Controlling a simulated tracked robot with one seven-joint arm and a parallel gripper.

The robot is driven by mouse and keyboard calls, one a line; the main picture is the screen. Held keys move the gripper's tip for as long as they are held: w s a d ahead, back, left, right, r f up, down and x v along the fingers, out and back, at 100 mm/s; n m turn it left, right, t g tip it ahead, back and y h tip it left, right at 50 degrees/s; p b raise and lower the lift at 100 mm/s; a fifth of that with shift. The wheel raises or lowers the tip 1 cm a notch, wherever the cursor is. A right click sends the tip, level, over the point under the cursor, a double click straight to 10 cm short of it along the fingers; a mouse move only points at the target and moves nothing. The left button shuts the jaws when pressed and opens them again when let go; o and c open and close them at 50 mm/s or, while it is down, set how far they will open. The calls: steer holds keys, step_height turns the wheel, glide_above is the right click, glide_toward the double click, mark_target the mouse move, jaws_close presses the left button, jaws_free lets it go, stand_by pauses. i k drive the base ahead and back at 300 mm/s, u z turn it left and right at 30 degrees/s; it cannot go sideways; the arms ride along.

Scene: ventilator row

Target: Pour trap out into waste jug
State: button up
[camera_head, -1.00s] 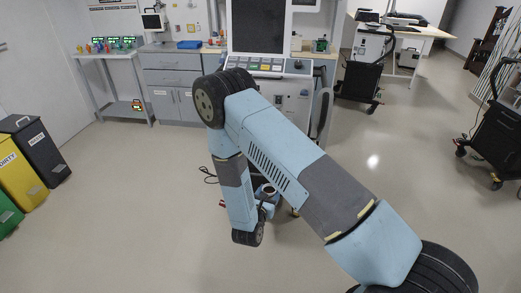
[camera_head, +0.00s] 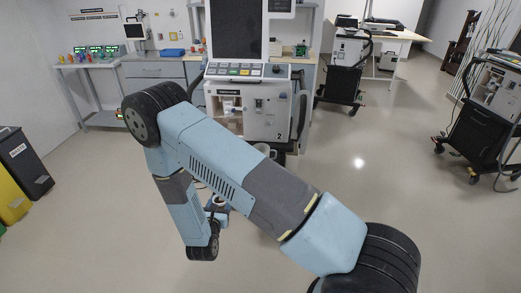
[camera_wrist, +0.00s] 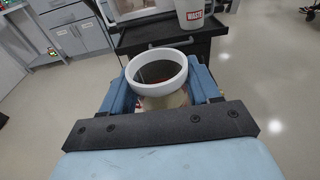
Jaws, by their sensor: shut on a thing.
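The trap (camera_wrist: 155,68), a round cup with a thick white rim, is between the two blue fingers of my gripper (camera_wrist: 160,86) in the wrist view. My gripper is shut on it. Its mouth faces up toward the wrist camera, and something dark reddish shows inside. In the head view my gripper (camera_head: 217,207) hangs low in front of the ventilator, with the trap (camera_head: 219,199) small and partly hidden by my arm. The white waste jug (camera_wrist: 191,14), with a red WASTE label, stands on a dark ledge beyond the trap, apart from it. Its top is cut off by the picture.
The ventilator marked 2 (camera_head: 250,108) stands ahead on a dark base (camera_wrist: 172,43). A second ventilator (camera_head: 347,60) is behind right, another cart (camera_head: 478,130) at far right. Labelled bins (camera_head: 22,158) stand at left. Grey cabinets (camera_head: 155,82) line the back.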

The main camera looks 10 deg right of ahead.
mark_target(264, 148)
steer(key=u, duration=0.05)
steer(key=i, duration=1)
steer(key=z, duration=0.05)
